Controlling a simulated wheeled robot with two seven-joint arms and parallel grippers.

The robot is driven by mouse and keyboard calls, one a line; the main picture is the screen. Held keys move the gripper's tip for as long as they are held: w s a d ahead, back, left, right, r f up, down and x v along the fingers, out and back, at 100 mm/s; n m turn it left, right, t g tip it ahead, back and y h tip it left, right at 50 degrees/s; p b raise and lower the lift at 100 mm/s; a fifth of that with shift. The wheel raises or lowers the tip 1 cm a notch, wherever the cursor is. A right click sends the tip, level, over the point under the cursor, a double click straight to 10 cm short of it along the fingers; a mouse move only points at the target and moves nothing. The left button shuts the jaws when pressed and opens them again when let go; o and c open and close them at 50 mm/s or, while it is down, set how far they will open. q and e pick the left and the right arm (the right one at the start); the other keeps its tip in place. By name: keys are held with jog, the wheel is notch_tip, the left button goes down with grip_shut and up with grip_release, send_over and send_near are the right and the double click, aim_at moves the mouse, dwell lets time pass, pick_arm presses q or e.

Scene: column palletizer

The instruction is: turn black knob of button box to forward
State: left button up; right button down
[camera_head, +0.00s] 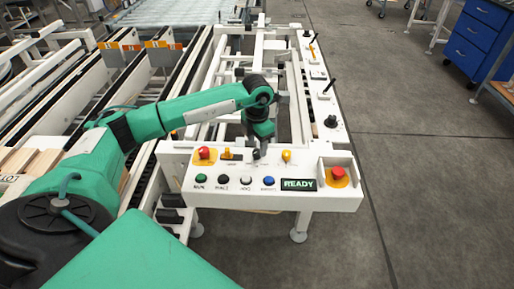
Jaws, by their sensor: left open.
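The white button box (215,203) stands at the front of the white frame, its panel facing me. The panel has a red mushroom button (204,153) on yellow, an orange switch (231,155), a yellow knob (286,156) and a lower row of green, black, white and blue buttons. My left arm reaches in from the left, and my left gripper (257,154) points down at the upper panel, between the orange switch and the yellow knob. It is open. The black knob is mostly hidden at the gripper, so I cannot tell its setting or any contact. My right gripper is out of view.
A display (299,184) reads READY. A second red mushroom button (338,175) sits at the box's right end. Another dark knob (331,121) and black levers stand on the right rail. Conveyor rails lie left. The grey floor right is clear up to a blue cabinet (478,38).

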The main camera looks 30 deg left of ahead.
aim_at(257, 152)
pick_arm(q)
notch_tip(257, 152, up, 12)
jog(key=shift+f, duration=0.25)
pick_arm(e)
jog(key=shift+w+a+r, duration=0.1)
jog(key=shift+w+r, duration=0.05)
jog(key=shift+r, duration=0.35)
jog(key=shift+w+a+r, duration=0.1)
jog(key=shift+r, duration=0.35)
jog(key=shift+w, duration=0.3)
